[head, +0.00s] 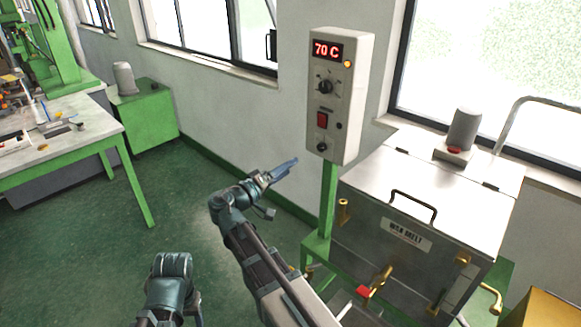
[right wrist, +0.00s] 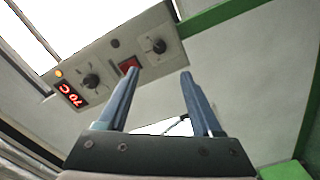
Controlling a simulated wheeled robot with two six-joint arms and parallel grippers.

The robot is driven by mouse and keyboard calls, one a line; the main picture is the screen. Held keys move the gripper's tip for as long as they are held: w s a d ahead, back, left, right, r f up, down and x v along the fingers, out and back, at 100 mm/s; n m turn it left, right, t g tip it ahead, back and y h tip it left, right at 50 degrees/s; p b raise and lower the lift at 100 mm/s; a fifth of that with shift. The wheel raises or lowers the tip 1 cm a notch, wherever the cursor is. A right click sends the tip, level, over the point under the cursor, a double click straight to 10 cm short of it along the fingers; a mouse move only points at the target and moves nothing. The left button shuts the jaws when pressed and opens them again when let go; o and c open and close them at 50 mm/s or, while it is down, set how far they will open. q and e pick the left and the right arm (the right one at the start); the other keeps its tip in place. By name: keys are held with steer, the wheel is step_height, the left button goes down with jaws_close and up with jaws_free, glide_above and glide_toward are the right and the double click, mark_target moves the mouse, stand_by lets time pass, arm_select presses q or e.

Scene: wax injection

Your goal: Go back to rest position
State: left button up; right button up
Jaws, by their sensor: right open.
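My right gripper (head: 283,171) is raised in front of the control box, left of its green post, in the head view. In the right wrist view its two fingers (right wrist: 156,90) stand apart with nothing between them. The control box (head: 336,95) has a red display reading 70 C, a lit orange lamp, two dark knobs and a red switch. It also shows in the right wrist view (right wrist: 118,55), beyond the fingers and apart from them. My left arm shows at the bottom left of the head view; its gripper fingers cannot be made out.
A metal wax melt tank (head: 405,238) with a closed, handled lid stands at the right. Brass valves, one with a red handle (head: 363,291), are on its front. A workbench (head: 75,150) is at the left. Green floor (head: 80,260) between them is clear.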

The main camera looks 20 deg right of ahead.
stand_by(0.4)
steer(key=s+a+f+n+g+y, duration=0.1)
steer(key=s+a+f+g+y, duration=0.1)
steer(key=s+a+f+y, duration=0.45)
steer(key=s+a+f+n+g+y, duration=0.15)
steer(key=s+a+f, duration=0.3)
steer(key=f, duration=0.55)
steer(key=s+a+f+n+g+y, duration=0.3)
steer(key=s+a+f+y, duration=0.2)
steer(key=s+a, duration=0.6)
steer(key=shift+a+f+g+y, duration=0.2)
steer(key=shift+a+g+y, duration=0.15)
steer(key=shift+a+y, duration=0.75)
steer(key=shift+d, duration=0.1)
